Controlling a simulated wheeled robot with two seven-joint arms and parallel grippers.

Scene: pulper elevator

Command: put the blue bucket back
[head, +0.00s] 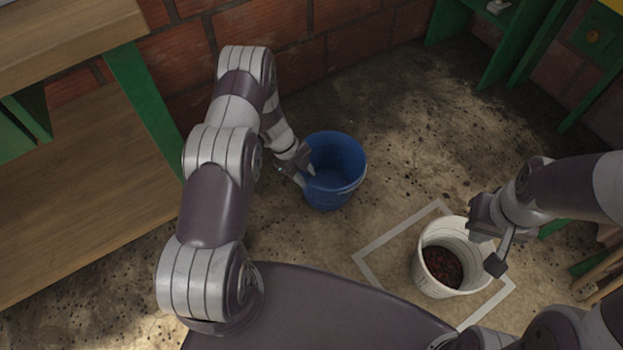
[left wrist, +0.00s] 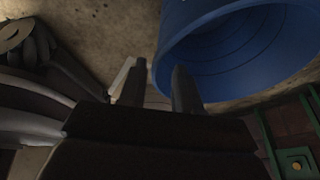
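The blue bucket (head: 341,184) appears to stand upright on the floor near the brick wall, its opening facing up and empty. My left gripper (head: 304,175) is at the left side of its rim, with one fingertip over the opening and the other outside. In the left wrist view, the two fingers (left wrist: 157,88) are apart, and the blue bucket (left wrist: 181,24) fills the upper right, its rim edge by the right finger. Contact with the rim cannot be told. My right gripper (head: 491,250) hangs over the right rim of a white bucket; its finger opening is unclear.
The white bucket (head: 426,273) holds dark red contents and stands inside a pale square outline (head: 378,243) on the floor. A wooden bench (head: 85,170) with green legs is at left. Green frames (head: 520,45) stand at upper right. Floor between the blue bucket and the frames is clear.

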